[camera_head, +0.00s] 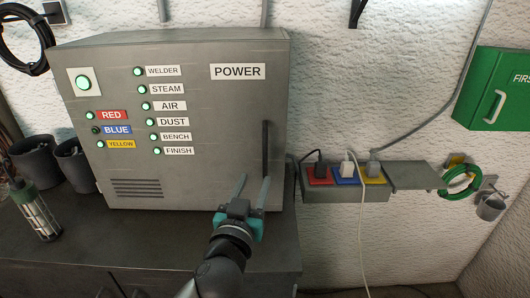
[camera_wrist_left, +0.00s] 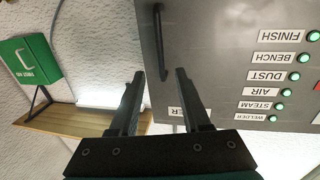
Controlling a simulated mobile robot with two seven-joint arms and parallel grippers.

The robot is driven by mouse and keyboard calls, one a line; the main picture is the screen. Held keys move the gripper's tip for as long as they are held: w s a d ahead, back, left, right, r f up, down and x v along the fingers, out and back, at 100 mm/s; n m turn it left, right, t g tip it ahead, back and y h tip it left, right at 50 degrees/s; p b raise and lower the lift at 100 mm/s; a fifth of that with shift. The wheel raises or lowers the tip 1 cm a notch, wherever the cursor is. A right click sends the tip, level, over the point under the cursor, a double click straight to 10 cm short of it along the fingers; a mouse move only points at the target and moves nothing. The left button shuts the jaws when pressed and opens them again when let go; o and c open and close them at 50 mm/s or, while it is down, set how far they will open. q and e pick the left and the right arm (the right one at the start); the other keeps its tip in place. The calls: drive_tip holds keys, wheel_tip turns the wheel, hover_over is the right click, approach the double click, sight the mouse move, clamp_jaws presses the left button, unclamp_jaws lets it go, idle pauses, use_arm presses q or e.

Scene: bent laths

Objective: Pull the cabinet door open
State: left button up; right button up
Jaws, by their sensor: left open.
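The cabinet (camera_head: 190,150) is a grey box on a dark bench, with its front door (camera_head: 225,120) closed. A dark vertical bar handle (camera_head: 266,148) is near the door's right edge; it also shows in the left wrist view (camera_wrist_left: 160,45). My left gripper (camera_head: 253,180) is open and empty in front of the door's lower right part, close to the handle's lower end. In the wrist view its fingers (camera_wrist_left: 157,76) point toward the handle, which is beyond them and not between them. My right gripper is not in view.
The door carries several green lamps with labels and a POWER sign (camera_head: 238,71). Right of it are colored sockets (camera_head: 345,172) with plugs and cables, a green first-aid box (camera_head: 497,90) and a green hose coil (camera_head: 461,182). Dark pots (camera_head: 36,160) and a lantern (camera_head: 36,212) stand left.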

sight(265, 155)
use_arm(q)
drive_tip(key=w, duration=0.4)
drive_tip(key=w+d, duration=0.1)
drive_tip(key=w, duration=0.3)
drive_tip(key=w+d+p, duration=0.1)
drive_tip(key=w, duration=0.3)
drive_tip(key=shift+d, duration=0.2)
drive_tip(key=shift+c, duration=0.2)
clamp_jaws()
idle(1.0)
